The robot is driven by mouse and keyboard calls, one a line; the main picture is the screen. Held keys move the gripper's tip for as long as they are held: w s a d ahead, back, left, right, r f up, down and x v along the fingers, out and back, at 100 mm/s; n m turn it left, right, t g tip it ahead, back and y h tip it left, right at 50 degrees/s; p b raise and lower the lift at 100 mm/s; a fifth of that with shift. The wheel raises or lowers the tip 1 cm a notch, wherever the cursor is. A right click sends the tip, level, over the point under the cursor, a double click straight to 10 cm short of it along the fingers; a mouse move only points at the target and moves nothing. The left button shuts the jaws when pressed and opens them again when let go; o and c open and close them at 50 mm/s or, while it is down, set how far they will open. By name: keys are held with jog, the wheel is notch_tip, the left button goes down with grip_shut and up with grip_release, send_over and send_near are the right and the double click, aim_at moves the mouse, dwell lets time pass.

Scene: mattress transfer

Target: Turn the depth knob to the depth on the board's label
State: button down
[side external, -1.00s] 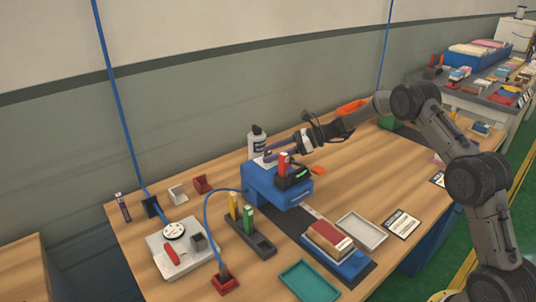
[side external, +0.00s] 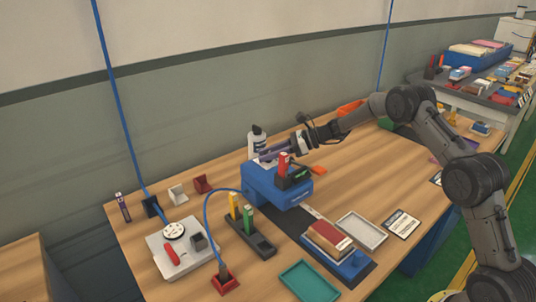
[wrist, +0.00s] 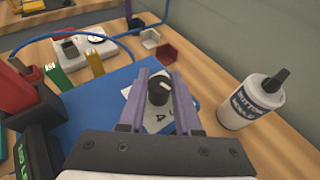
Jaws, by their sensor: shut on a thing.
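My gripper (wrist: 157,95) has its purple fingers closed around a black knob (wrist: 158,88) with a white mark, on top of the blue machine (wrist: 95,118). A white dial plate with black print shows partly under the knob; the fingers hide much of it. In the side view my gripper (side external: 268,156) reaches the back of the blue machine (side external: 268,188), and the knob is hidden there. A red-brown board (side external: 328,235) with a pale label strip lies on a blue carriage in front of the machine. The label is too small to read.
A white bottle (wrist: 250,102) stands close beside the gripper. A red-topped post (side external: 284,164) and a dark display box (side external: 294,177) sit on the machine. A rack (side external: 262,245) with yellow and green pieces, a grey tray (side external: 381,240) and a teal tray (side external: 308,281) are nearby.

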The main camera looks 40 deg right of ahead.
jog(key=shift+t, duration=0.3)
jog(key=shift+m+t+h, duration=0.5)
jog(key=shift+m+h, duration=0.1)
jog(key=shift+m, duration=0.2)
jog(key=c, duration=0.6)
grip_release()
jog(key=v, duration=1.4)
jog(key=shift+w+a, duration=0.1)
